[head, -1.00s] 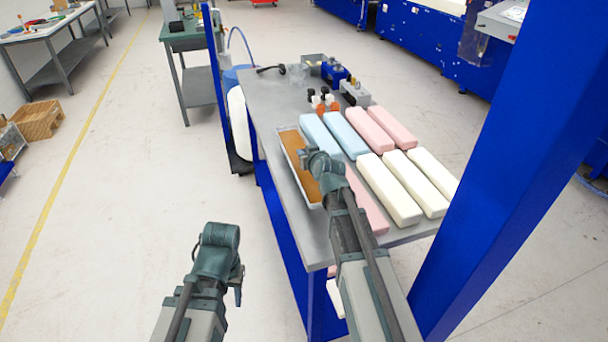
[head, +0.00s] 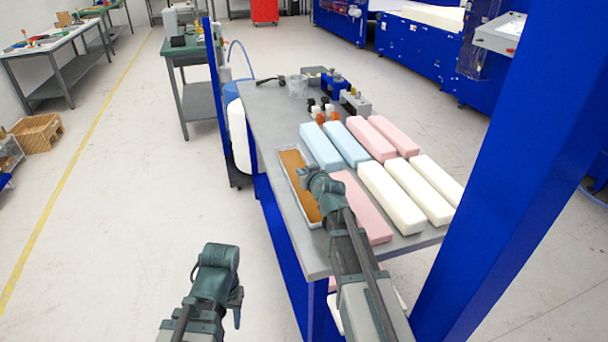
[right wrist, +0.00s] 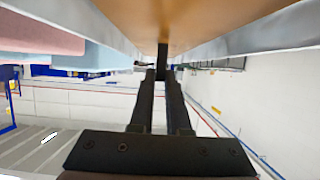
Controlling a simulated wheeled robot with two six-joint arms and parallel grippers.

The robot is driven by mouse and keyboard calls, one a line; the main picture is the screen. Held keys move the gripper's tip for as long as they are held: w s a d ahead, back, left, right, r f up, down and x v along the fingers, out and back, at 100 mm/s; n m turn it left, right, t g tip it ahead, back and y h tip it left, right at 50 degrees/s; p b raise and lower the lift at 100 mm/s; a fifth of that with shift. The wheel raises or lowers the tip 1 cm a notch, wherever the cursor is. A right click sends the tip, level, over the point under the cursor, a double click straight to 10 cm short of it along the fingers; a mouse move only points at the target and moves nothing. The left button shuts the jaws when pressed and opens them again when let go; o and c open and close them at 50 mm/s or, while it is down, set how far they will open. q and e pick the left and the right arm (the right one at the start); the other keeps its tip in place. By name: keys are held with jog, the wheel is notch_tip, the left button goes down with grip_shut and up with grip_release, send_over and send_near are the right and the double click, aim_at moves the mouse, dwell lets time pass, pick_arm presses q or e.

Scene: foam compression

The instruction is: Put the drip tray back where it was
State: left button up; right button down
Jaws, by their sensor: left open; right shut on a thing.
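The drip tray (head: 292,166) is a long, shallow tray with a pale grey rim and a brown-orange inside. In the head view it lies along the left side of the grey table, left of the foam blocks. My right gripper (head: 308,174) is at its right side and covers part of it. It is shut on the tray, whose brown surface and pale walls fill the top of the right wrist view (right wrist: 215,18). I cannot tell whether the tray touches the table. My left gripper (head: 218,258) is open and empty, low over the floor left of the table.
Blue (head: 319,147), pink (head: 362,210) and white foam blocks (head: 390,197) stand close to the right of the tray. A blue post (head: 515,170) rises at the right. Bare table (head: 316,255) shows in front.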

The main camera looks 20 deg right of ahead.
jog(key=c, duration=0.9)
grip_release()
jog(key=shift+f, duration=0.1)
jog(key=shift+r, duration=0.2)
jog(key=p+v, duration=0.5)
jog(key=v, duration=0.7)
jog(key=shift+s+f, duration=0.1)
